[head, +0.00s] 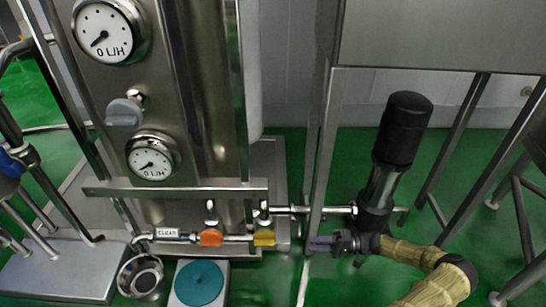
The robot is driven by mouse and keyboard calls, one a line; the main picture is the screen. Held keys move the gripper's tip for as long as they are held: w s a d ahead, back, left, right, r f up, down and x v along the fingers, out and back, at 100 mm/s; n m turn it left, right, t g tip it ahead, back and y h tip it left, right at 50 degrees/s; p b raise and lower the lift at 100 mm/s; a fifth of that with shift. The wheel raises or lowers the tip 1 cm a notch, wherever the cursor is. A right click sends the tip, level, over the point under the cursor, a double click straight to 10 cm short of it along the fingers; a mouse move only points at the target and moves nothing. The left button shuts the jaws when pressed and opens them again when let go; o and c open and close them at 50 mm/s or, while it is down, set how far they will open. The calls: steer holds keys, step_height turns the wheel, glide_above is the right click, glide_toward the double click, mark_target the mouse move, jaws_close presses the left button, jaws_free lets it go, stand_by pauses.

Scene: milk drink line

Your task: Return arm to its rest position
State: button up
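My gripper (320,243) is at the lower middle right in the head view, at the end of my tan-covered arm. Its grey-purple fingers point left, in front of a steel frame leg. I see nothing held between them, but they are too small to tell whether they are open or shut. The arm is bent and enters from the bottom right. To the left of the fingers, apart from them in the picture, are a yellow valve handle (264,239) and an orange valve handle (210,238) on a pipe.
A steel tank with an upper gauge (102,33) and a lower gauge (152,157) stands at left. A black-topped pump (402,128) stands just behind my gripper. Steel legs (452,150) rise at right. A teal round pad (199,283) lies below the valves. Green floor (345,160) shows between.

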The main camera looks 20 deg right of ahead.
steer(key=s+a+r+n+g+h+p, duration=0.2)
steer(key=a+r+n+g+h+p, duration=0.15)
steer(key=a+r+g+h, duration=0.65)
steer(key=s+a+r+t+h+p, duration=0.2)
steer(key=r, duration=0.6)
steer(key=s+a+r+t+h+p, duration=0.1)
steer(key=s+a+r+t+h, duration=0.2)
steer(key=r, duration=0.6)
steer(key=s+a+r+t+h+p, duration=0.2)
steer(key=r, duration=0.6)
steer(key=w+p+v, duration=0.2)
steer(key=p+v, duration=1)
steer(key=w+r+p+v, duration=0.1)
steer(key=w+p+v, duration=0.2)
steer(key=p+v, duration=0.9)
steer(key=w+a+r+p+v, duration=0.1)
steer(key=w+p+v, duration=0.2)
steer(key=p+v, duration=0.9)
steer(key=shift+a+r+p, duration=0.15)
steer(key=shift+r+p, duration=0.2)
steer(key=shift+p, duration=0.4)
